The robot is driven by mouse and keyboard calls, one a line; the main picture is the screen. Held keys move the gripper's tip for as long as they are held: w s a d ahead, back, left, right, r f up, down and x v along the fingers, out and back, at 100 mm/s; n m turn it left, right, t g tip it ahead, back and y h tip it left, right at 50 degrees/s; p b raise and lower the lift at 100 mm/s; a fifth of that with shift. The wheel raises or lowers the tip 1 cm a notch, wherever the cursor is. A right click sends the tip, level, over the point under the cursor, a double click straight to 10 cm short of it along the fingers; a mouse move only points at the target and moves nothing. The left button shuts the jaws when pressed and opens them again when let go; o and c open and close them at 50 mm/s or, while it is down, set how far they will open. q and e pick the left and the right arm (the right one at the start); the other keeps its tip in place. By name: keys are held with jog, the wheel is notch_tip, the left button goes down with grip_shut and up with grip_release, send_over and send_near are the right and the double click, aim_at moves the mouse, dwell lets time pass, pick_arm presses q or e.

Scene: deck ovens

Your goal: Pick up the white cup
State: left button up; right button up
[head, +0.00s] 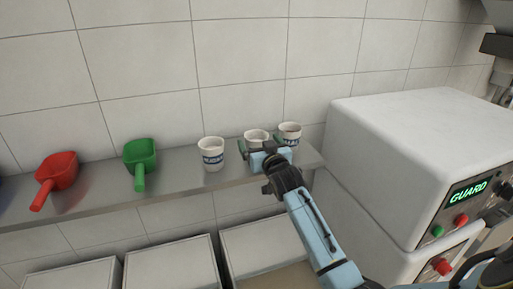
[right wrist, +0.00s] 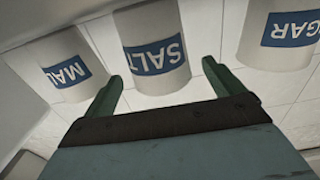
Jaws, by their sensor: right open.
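Three white cups with blue labels stand in a row on the steel shelf. The left cup (head: 211,153) stands clear. The middle cup (head: 256,136) is partly hidden behind my right gripper (head: 265,150), and the right cup (head: 289,133) is just beyond it. In the right wrist view the cup labelled SALT (right wrist: 152,50) is in front of and between the open green fingers of my right gripper (right wrist: 164,86). I cannot tell whether the fingers touch it. A cup marked MAL (right wrist: 66,65) and one ending in GAR (right wrist: 282,35) flank it. My left gripper is not in view.
A green scoop (head: 140,160) and a red scoop (head: 57,175) lie on the shelf (head: 100,192) to the left. A white oven unit (head: 400,140) with a GUARD display stands close on the right. White bins (head: 170,262) sit below the shelf, and a tiled wall is behind.

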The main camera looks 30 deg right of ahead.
aim_at(253, 133)
jog(key=shift+x, duration=1.55)
jog(key=shift+a, duration=0.1)
jog(key=shift+c, duration=0.4)
jog(key=c, duration=0.9)
